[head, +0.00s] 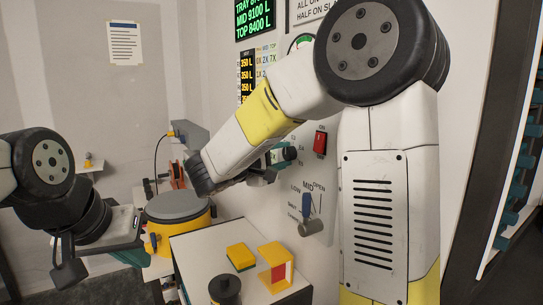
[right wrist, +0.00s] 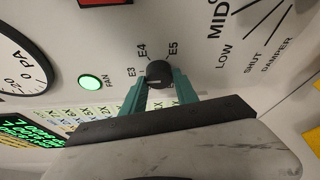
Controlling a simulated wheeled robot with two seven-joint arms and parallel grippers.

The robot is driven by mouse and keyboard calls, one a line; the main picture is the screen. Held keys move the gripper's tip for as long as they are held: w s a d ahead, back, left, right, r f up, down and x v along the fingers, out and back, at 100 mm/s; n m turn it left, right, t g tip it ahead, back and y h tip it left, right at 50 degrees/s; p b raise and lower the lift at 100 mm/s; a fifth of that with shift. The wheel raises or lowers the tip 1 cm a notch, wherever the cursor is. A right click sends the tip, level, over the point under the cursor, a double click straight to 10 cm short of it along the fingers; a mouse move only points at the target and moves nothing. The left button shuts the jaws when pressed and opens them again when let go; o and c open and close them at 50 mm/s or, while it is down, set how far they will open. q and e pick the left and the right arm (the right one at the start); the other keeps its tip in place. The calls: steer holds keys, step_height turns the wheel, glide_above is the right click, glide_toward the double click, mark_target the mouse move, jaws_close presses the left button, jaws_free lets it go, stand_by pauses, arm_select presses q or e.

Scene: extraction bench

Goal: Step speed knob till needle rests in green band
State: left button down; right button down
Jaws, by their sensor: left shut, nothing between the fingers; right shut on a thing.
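The speed knob (right wrist: 158,73) is a small black dial with marks E3, E4 and E5 around it in the right wrist view. My right gripper (right wrist: 160,90) has its teal fingers on either side of the knob, shut on it. In the head view the right gripper (head: 276,156) is at the wall panel with the dark knob (head: 290,153) at its tips. The pressure gauge (right wrist: 18,80) is cut off by the left edge, and its needle and green band cannot be made out there. My left gripper (head: 128,244) is shut and empty, beside the yellow drum.
A green FAN lamp (right wrist: 90,82) glows beside the knob. The yellow drum (head: 180,222) with grey lid and a bench (head: 205,250) with yellow blocks (head: 241,257) stand below. My right arm crosses the panel.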

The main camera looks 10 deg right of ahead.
steer(key=c, duration=0.9)
jaws_free()
steer(key=shift+c, duration=0.2)
steer(key=v, duration=0.7)
steer(key=shift+s+a, duration=0.3)
